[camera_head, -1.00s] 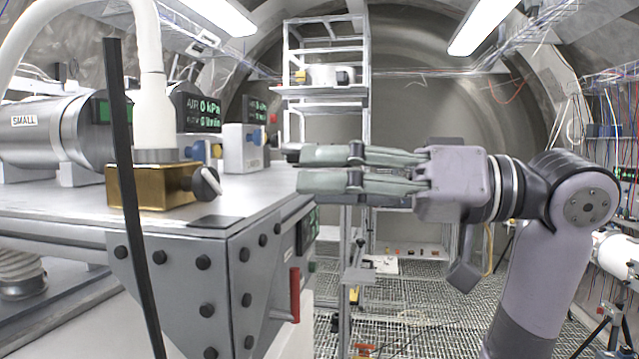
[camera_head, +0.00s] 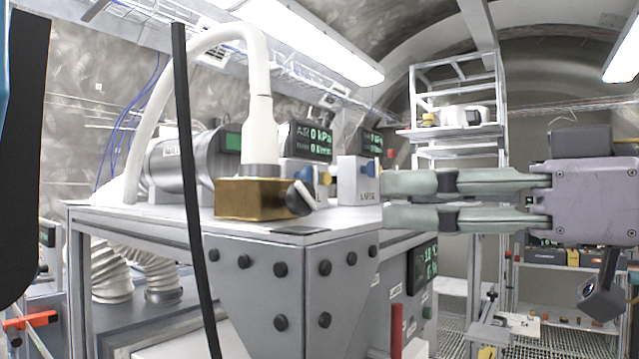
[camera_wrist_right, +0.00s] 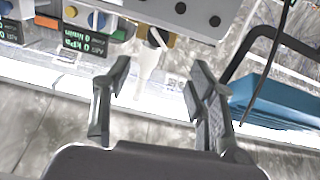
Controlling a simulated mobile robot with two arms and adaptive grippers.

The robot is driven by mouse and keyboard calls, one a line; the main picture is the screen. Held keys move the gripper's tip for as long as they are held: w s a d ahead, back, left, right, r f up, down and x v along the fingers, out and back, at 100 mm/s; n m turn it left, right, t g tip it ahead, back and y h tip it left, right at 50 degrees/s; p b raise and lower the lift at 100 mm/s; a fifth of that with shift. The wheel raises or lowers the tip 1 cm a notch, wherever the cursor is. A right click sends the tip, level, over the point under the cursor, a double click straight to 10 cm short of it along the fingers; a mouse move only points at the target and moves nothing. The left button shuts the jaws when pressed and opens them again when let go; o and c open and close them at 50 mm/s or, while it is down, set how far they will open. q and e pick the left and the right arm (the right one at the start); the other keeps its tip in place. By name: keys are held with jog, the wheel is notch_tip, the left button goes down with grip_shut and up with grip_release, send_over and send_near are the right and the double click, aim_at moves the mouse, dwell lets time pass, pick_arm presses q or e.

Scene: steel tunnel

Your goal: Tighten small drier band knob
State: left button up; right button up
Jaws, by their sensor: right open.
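A steel cylinder (camera_head: 192,172) with a white label lies on the bench at left in the head view. Its band knob cannot be made out. A brass block (camera_head: 240,203) stands at the bench's front corner, with a white hose on top. A black knob (camera_head: 301,200) with a white pointer is on the block's right side. My right gripper (camera_head: 386,200) is open and empty, its fingers pointing left, apart from the knob in the picture. In the right wrist view, the open fingers (camera_wrist_right: 160,85) have a black knob (camera_wrist_right: 158,38) ahead between them. My left gripper is not in view.
Boxes with green displays (camera_head: 308,142) and a box with a blue knob (camera_head: 360,180) stand behind the brass block. A dark upright bar (camera_head: 190,200) crosses the view in front of the bench. A red handle (camera_head: 396,330) is on the bench's side. Shelves (camera_head: 455,130) stand behind.

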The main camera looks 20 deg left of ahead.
aim_at(307, 195)
jog(key=p+x, duration=0.4)
jog(key=x, duration=0.7)
jog(key=shift+w, duration=0.15)
jog(key=shift+w+a, duration=0.2)
jog(key=shift+a, duration=0.25)
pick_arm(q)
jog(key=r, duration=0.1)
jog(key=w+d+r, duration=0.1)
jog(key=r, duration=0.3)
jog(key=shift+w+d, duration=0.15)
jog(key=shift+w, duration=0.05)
pick_arm(e)
jog(key=shift+f, duration=0.1)
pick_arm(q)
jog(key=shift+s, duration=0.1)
pick_arm(e)
jog(key=shift+c, duration=0.4)
jog(key=c, duration=1.1)
